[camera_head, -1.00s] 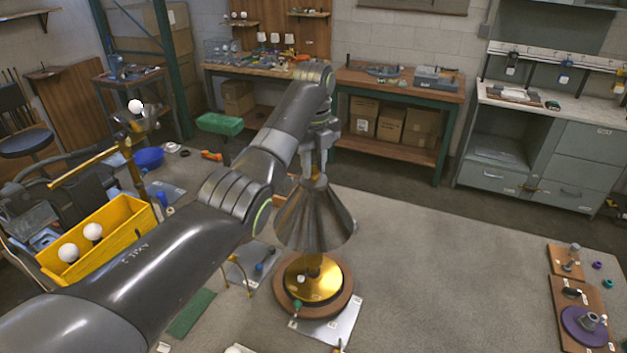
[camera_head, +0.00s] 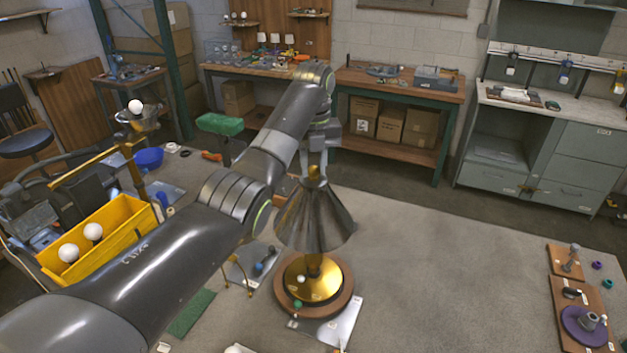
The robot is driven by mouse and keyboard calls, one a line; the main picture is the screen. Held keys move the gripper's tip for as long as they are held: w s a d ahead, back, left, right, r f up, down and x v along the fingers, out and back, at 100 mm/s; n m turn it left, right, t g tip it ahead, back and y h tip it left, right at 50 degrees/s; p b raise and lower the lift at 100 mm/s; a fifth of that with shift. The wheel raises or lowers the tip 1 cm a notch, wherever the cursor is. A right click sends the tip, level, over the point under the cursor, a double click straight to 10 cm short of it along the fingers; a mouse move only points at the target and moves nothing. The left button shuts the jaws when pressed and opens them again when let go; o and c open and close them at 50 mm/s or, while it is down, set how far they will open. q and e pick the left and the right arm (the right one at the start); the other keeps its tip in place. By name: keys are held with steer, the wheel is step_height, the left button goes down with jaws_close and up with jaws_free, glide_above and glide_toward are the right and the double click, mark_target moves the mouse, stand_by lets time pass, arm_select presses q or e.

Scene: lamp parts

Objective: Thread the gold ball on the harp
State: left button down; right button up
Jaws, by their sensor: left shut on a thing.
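The lamp stands on the floor work area with a round wooden base (camera_head: 345,297) and a gold dish (camera_head: 312,285). A dark metallic cone shade (camera_head: 313,220) sits above it and hides most of the harp. A small gold ball (camera_head: 316,173) shows at the top of the shade, between the fingertips of my left gripper (camera_head: 317,168). My left gripper points down and is shut on the gold ball. I cannot tell whether the ball touches the harp's tip. My right gripper is not in view.
A yellow bin (camera_head: 125,232) with white bulbs stands at the left, partly behind my left arm. A purple disc (camera_head: 583,327) and wooden boards (camera_head: 560,260) lie at the right. The mat right of the lamp is clear. Workbenches stand behind.

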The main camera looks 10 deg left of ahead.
arm_select(q)
steer(key=shift+s+f+m, duration=0.15)
steer(key=shift+f+m, duration=0.25)
steer(key=shift+m, duration=1.7)
steer(key=c, duration=1.3)
jaws_free()
steer(key=shift+c, duration=0.2)
steer(key=shift+o, duration=0.4)
steer(key=shift+r, duration=0.1)
